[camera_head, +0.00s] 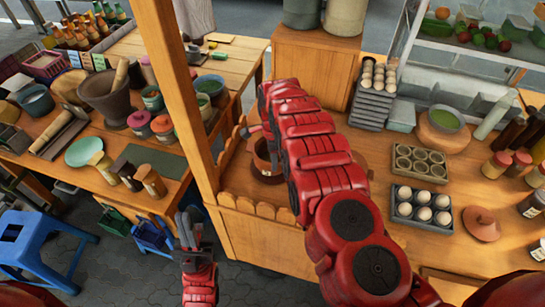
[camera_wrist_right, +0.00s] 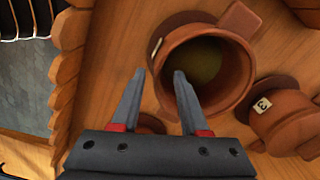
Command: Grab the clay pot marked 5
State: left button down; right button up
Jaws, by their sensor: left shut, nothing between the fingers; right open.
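In the right wrist view, an open brown clay pot (camera_wrist_right: 232,88) stands on the wooden counter with a small pale tag on its rim; I cannot read the mark. A second clay pot (camera_wrist_right: 290,128) at the right has a tag that seems to read 3. My right gripper (camera_wrist_right: 158,80) is open, its right finger overlapping the open pot's near left wall and its left finger outside it. I cannot tell whether they touch. In the head view a clay pot (camera_head: 264,160) is partly hidden by my right arm. My left gripper (camera_head: 187,228) is shut and empty, low before the counter.
A wooden post (camera_head: 180,95) rises between the left table and the counter. A scalloped edge (camera_head: 262,212) borders the counter. Egg trays (camera_head: 421,224) and a clay lid (camera_head: 481,222) lie to the right. A blue stool (camera_head: 45,235) stands at lower left.

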aim_at(274, 174)
jog(key=shift+d+f+p, duration=0.1)
jog(key=shift+f+p, duration=0.35)
jog(key=shift+f, duration=0.3)
jog(key=shift+f+b, duration=0.5)
jog(key=shift+f, duration=1.3)
jog(key=shift+c, duration=0.2)
grip_shut()
jog(key=shift+r, duration=0.1)
